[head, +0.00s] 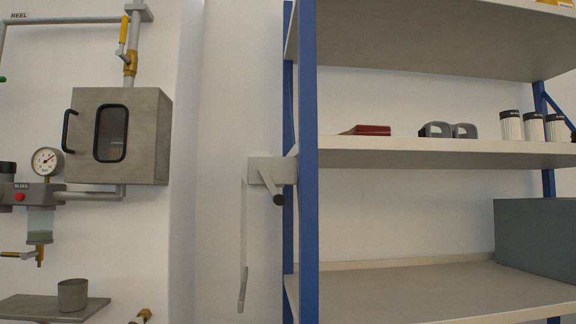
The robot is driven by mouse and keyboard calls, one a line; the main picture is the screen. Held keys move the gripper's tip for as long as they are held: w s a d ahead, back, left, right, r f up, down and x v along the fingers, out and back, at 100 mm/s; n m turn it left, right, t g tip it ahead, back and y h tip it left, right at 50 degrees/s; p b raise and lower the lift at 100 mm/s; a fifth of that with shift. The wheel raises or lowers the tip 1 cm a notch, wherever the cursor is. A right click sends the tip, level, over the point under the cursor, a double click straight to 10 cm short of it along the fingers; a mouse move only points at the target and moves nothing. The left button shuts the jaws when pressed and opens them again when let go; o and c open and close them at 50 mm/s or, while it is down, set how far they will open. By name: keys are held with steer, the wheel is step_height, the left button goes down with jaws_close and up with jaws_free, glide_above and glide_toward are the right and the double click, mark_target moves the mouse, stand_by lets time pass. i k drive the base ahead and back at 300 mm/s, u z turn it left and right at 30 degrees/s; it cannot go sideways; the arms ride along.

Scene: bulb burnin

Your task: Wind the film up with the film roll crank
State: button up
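A light grey film roll holder (268,169) is fixed to the left side of the blue shelf post. A pale, thin film sheet (243,235) hangs down from the holder's left side. It ends in a darker strip (242,290) at the bottom. The roll itself is not clearly visible. My gripper is not in view.
At left are a wall cabinet (150,138), gauge (47,161) and cup (72,294).

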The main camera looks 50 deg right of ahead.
mark_target(278, 199)
steer(key=z, duration=0.8)
steer(key=i, duration=0.7)
steer(key=z, duration=0.7)
steer(key=k, duration=0.5)
steer(key=z, duration=1.45)
steer(key=k, duration=0.65)
steer(key=u, duration=0.85)
